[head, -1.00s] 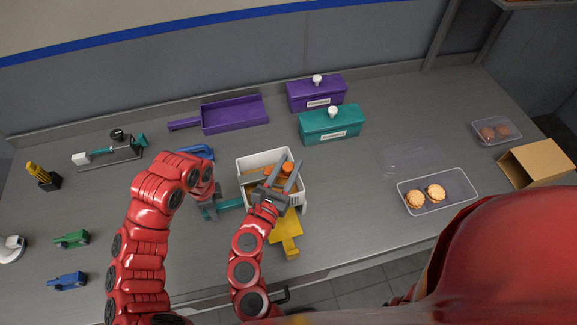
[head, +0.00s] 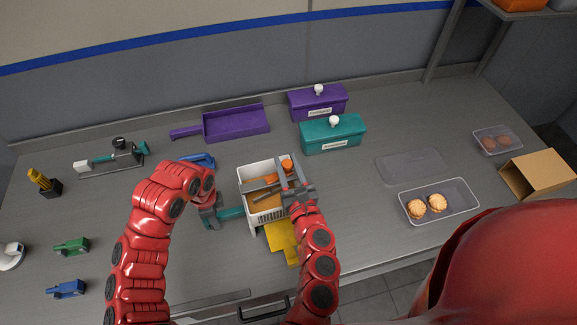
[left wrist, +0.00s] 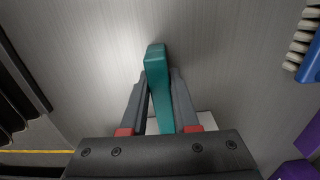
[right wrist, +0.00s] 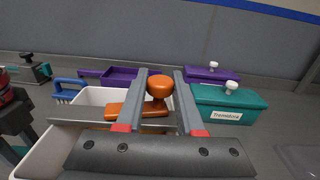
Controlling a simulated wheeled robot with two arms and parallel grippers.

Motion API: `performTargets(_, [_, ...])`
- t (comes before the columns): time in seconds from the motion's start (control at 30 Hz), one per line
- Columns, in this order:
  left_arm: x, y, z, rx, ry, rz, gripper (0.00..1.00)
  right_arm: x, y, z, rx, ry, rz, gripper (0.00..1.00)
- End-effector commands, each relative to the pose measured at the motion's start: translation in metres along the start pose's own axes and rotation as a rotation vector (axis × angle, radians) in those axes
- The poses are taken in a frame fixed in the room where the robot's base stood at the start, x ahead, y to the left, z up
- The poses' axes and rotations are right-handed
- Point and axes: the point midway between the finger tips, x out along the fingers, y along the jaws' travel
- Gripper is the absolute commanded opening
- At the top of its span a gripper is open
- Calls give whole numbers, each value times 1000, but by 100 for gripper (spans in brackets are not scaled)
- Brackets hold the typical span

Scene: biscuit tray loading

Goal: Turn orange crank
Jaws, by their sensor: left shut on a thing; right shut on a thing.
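The orange crank (right wrist: 125,110) sits on top of the white box (right wrist: 48,160). Its round knob (right wrist: 158,88) stands between the fingers of my right gripper (right wrist: 160,80), which is shut on it. In the head view the knob (head: 287,165) shows near the box's back right corner, with my right gripper (head: 290,172) at it. My left gripper (head: 212,212) is shut on the teal handle (head: 232,213) at the box's left side. The handle also shows between its fingers in the left wrist view (left wrist: 157,75).
A yellow scoop (head: 283,240) lies in front of the box. A blue brush (head: 198,160), a purple dustpan (head: 235,123) and purple (head: 316,102) and teal (head: 332,134) lidded boxes stand behind. A clear tray with biscuits (head: 460,205) is right; the counter between is clear.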

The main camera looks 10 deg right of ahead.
Motion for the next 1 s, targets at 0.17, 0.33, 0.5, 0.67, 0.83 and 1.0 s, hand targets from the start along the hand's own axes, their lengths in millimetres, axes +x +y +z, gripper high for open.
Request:
performTargets(0.17, [1, 1, 0, 0, -1, 3, 0, 7, -3, -1, 3, 4, 121, 0])
performTargets(0.33, [1, 1, 1, 0, -1, 3, 0, 14, 2, -1, 5, 6, 280, 0])
performTargets(0.5, [1, 1, 0, 0, -1, 3, 0, 20, 8, -2, 7, 6, 432, 0])
performTargets(0.67, [1, 1, 0, 1, -1, 3, 0, 24, 13, -1, 6, 4, 550, 0])
performTargets(0.83, [1, 1, 0, 1, 0, 3, 0, 27, 17, -2, 8, 5, 639, 0])
performTargets(1.0, [1, 1, 0, 1, 0, 3, 0, 28, 20, -2, 8, 4, 699, 0])
